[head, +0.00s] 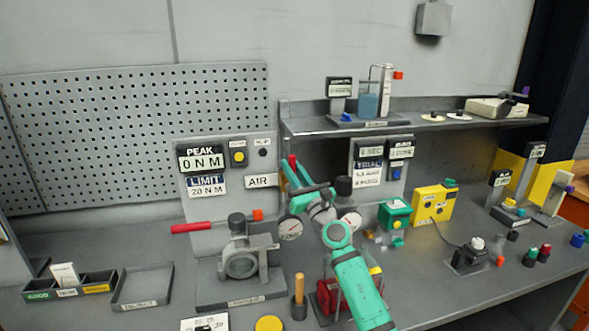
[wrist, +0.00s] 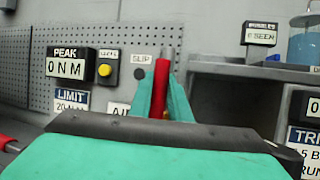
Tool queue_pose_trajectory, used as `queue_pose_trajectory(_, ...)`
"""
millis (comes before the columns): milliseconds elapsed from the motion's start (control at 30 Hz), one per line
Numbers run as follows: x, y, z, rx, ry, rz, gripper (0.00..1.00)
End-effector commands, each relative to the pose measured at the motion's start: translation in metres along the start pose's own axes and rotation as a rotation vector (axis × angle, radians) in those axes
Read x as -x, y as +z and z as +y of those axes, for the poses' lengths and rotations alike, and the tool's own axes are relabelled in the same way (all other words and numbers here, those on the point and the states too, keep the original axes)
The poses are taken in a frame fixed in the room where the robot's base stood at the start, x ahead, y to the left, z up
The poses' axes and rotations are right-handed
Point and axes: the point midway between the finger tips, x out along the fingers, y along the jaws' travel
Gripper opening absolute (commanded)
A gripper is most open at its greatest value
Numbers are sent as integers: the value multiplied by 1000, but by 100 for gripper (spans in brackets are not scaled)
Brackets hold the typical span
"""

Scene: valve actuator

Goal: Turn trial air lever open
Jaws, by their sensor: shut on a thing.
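The trial air lever shows as a red upright handle (head: 292,161) just right of the AIR label (head: 262,181). In the wrist view the red lever (wrist: 163,82) stands between my two green fingers, its tip above them. My gripper (head: 295,175) is shut on it; the fingers also show in the wrist view (wrist: 163,98). The lever's lower part and pivot are hidden behind my gripper and wrist.
Two round gauges, one a white dial (head: 290,229), sit close to my wrist. A clamp fixture (head: 240,262) with a long red handle (head: 194,228) stands to the left. The TRIAL display panel (head: 368,171) is right of my gripper, under the shelf (head: 430,116).

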Motion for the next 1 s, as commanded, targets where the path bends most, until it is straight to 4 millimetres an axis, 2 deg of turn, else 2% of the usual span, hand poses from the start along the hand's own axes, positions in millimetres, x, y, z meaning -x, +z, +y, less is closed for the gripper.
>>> queue_pose_trajectory(467,-1,-2,2,11,6,5,0)
queue_pose_trajectory(500,-1,-2,2,11,6,5,24)
queue_pose_trajectory(567,-1,-2,2,11,6,5,35)
queue_pose_trajectory(867,0,-1,1,11,5,4,35)
queue_pose_trajectory(1000,8,-1,0,12,4,4,35)
